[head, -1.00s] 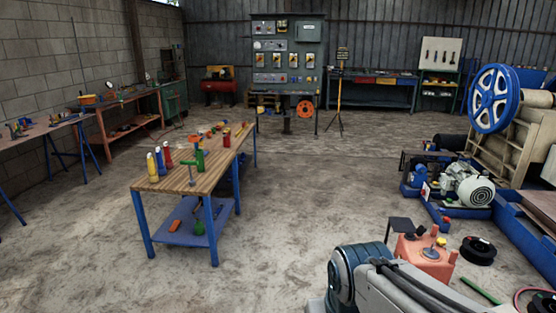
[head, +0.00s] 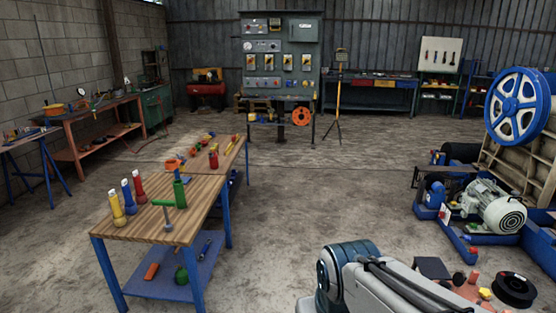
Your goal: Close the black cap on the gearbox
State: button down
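A salmon-red housing (head: 466,287), which looks like the gearbox, is at the bottom right in the head view. My arm hides part of it and the frame edge cuts it off. A small yellow part (head: 486,294) and a small red upright part show on top of it. I cannot make out the black cap for sure. My arm crosses the bottom of the view in front of the housing. My gripper is out of view.
A wooden workbench (head: 150,231) with blue legs, bottles and tools stands at the left. A black ring-shaped part (head: 514,288) lies right of the housing. A motor (head: 497,207) and the crusher's blue flywheel (head: 517,104) are at the right. The middle floor is clear.

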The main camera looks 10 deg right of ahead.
aim_at(459, 278)
jog(key=i, duration=2.4)
jog(key=z, duration=1.85)
jog(key=i, duration=0.15)
jog(key=z, duration=1)
jog(key=i, duration=1)
jog(key=z, duration=0.05)
